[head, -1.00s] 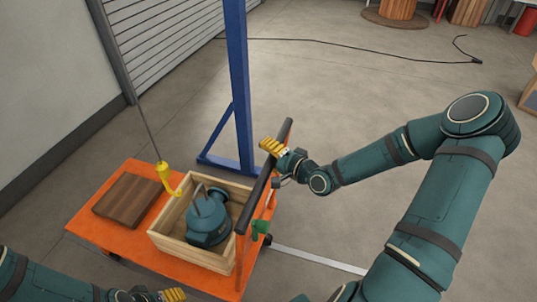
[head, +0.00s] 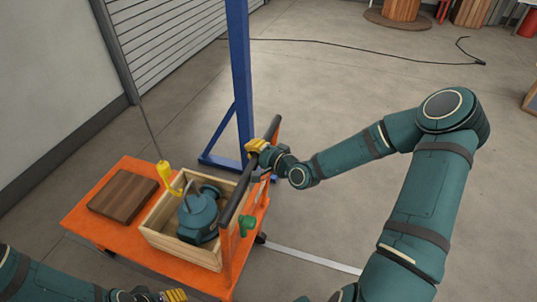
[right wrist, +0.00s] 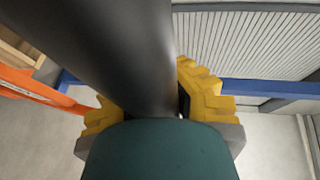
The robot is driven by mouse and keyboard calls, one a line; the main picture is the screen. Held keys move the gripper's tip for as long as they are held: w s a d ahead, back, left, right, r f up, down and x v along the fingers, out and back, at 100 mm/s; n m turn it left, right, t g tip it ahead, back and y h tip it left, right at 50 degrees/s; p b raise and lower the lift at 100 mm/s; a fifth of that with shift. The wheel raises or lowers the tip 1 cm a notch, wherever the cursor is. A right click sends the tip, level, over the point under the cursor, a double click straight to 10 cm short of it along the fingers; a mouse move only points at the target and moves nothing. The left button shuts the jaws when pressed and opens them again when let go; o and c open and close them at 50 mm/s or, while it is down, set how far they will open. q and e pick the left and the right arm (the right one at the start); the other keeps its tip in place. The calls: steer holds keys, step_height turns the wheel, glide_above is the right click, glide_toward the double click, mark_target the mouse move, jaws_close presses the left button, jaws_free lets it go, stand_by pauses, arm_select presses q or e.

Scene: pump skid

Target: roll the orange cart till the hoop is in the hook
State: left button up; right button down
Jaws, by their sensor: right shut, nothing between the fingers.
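The orange cart (head: 75,217) carries a wooden crate (head: 180,254) with a teal pump (head: 198,218) in it. A grey hoop (head: 188,188) stands on the pump. The yellow hook (head: 166,174) hangs on a cable, its tip close to the hoop; I cannot tell whether the hoop is in it. My right gripper (head: 256,146) is at the far end of the cart's dark push bar (head: 236,193). The right wrist view shows its yellow fingers at both sides of the bar; it is shut with nothing gripped. My left gripper (head: 174,295) is at the bottom edge, its jaws unclear.
A brown wooden block (head: 123,196) lies on the cart left of the crate. A blue post (head: 239,80) with a floor foot stands just behind the cart. A green knob (head: 247,223) sits near the bar. The floor to the right is mostly clear, with a black cable (head: 380,47) farther back.

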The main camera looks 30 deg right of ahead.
steer(key=w+a+b, duration=0.1)
steer(key=w+a, duration=0.3)
steer(key=w, duration=0.1)
steer(key=shift+a+r, duration=0.15)
steer(key=shift+a, duration=0.1)
steer(key=shift+d, duration=0.1)
steer(key=c, duration=0.8)
jaws_free()
steer(key=shift+s+r, duration=0.1)
steer(key=shift+s, duration=0.05)
steer(key=shift+o, duration=0.4)
steer(key=v, duration=1.2)
steer(key=shift+f, duration=0.2)
